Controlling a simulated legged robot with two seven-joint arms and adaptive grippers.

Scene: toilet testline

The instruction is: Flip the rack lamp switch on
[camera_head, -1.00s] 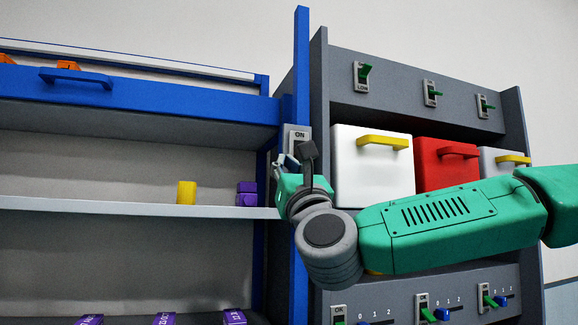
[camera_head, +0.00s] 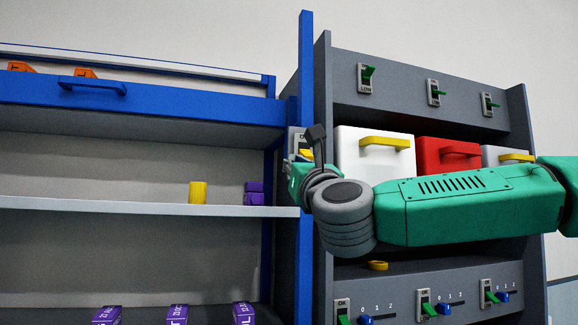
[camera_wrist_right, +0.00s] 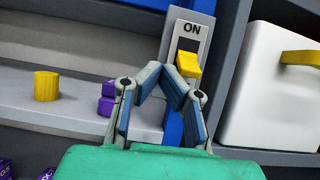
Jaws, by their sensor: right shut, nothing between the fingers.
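The rack lamp switch is a grey plate (camera_wrist_right: 204,32) marked ON, on the blue post. Its yellow lever (camera_wrist_right: 188,65) sticks out and down from the lower part of the dark slot below the label. In the head view, the lever (camera_head: 306,154) shows beside my right wrist, and the wrist hides part of the plate. My right gripper (camera_wrist_right: 162,72) is shut and empty, its fingertips just left of the lever in the wrist view. I cannot tell whether they touch it. My left gripper is not in view.
The blue rack shelf (camera_head: 130,206) at left holds a yellow cylinder (camera_head: 198,192) and purple blocks (camera_head: 254,192). The grey cabinet at right holds white (camera_head: 350,165) and red (camera_head: 436,153) boxes, with green-lever switches above and below. My right forearm crosses in front of it.

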